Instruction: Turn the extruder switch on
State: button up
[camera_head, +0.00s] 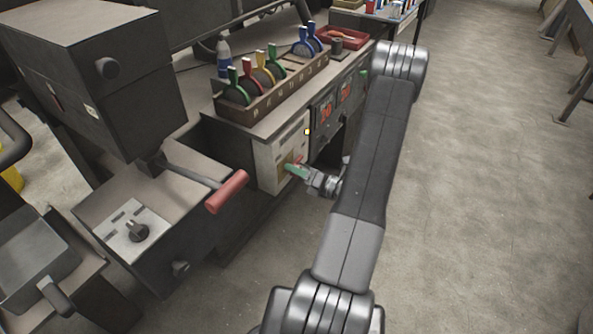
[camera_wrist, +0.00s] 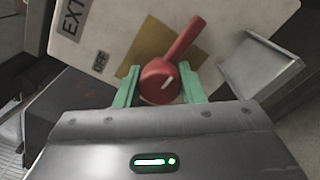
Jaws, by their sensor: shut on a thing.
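The extruder switch (camera_wrist: 182,43) is a red rotary knob with a long handle. It sits on a yellow plate (camera_wrist: 150,40) on a pale panel (camera_wrist: 92,28). The panel carries cut-off lettering starting "EXT" and a dark "OFF" label (camera_wrist: 99,62). In the wrist view the handle points up and to the right, away from the "OFF" label. My gripper (camera_wrist: 160,80) has its green fingers on both sides of the knob's round base and is shut on it. In the head view my gripper (camera_head: 297,171) is at the pale panel (camera_head: 270,167) and hides most of the switch.
A grey box-shaped part (camera_wrist: 262,66) juts out right of the switch. In the head view a machine with a red-handled lever (camera_head: 227,191) stands left of the panel. Open floor (camera_head: 480,200) lies right.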

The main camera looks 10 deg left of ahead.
jog(key=o, duration=1)
jog(key=v, duration=1.3)
jog(key=shift+s+d, duration=0.1)
jog(key=shift+d, duration=0.3)
jog(key=shift+a, duration=0.1)
jog(key=x, duration=1.3)
jog(key=shift+a, duration=0.35)
